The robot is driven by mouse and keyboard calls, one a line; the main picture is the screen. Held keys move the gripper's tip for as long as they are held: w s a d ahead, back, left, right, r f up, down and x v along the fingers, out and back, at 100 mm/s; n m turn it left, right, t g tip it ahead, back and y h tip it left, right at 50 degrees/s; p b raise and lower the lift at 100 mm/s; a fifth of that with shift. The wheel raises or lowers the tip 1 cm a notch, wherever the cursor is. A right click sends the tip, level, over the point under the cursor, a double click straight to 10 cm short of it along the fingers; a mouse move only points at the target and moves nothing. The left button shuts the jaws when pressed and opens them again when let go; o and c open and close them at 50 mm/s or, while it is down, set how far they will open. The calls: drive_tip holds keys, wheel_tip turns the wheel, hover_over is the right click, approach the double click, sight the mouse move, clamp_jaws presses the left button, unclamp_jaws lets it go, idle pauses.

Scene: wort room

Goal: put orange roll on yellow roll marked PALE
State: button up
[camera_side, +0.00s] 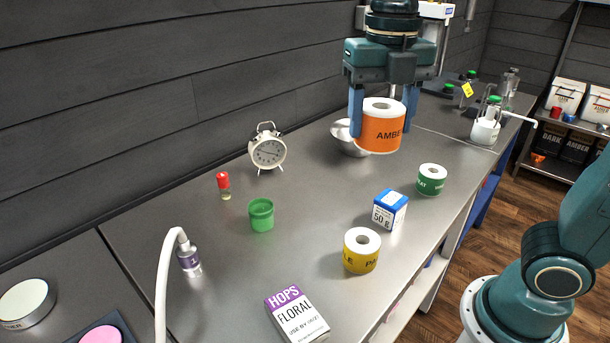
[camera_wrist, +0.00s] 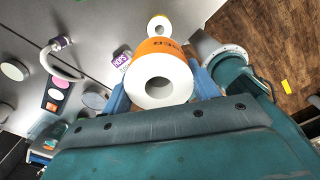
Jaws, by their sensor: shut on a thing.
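My gripper (camera_side: 383,112) is shut on the orange roll (camera_side: 380,131), which is marked AMBER, and holds it upright above the bench. In the wrist view the orange roll (camera_wrist: 160,62) sits between the two blue fingers of my gripper (camera_wrist: 163,88), its white end facing the camera. The yellow roll (camera_side: 361,256) stands upright on the bench nearer the side camera, its PALE lettering partly turned away. In the wrist view the yellow roll (camera_wrist: 158,24) shows just beyond the orange roll. The two rolls are apart.
A blue and white box (camera_side: 389,211) and a green roll (camera_side: 431,180) stand near the yellow roll. A HOPS box (camera_side: 297,315) lies in front. A green cup (camera_side: 261,215), red-capped vial (camera_side: 224,186), alarm clock (camera_side: 267,151) and metal bowl (camera_side: 346,140) stand further back.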

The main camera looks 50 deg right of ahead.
hover_over(363, 241)
wheel_tip(363, 241, down, 16)
drive_tip(key=shift+r, duration=0.15)
idle(0.5)
drive_tip(key=shift+s+f, duration=0.1)
drive_tip(key=shift+f, duration=2.05)
drive_tip(key=shift+f, duration=0.1)
drive_tip(key=o, duration=1)
drive_tip(key=shift+o, duration=0.2)
wheel_tip(363, 241, up, 12)
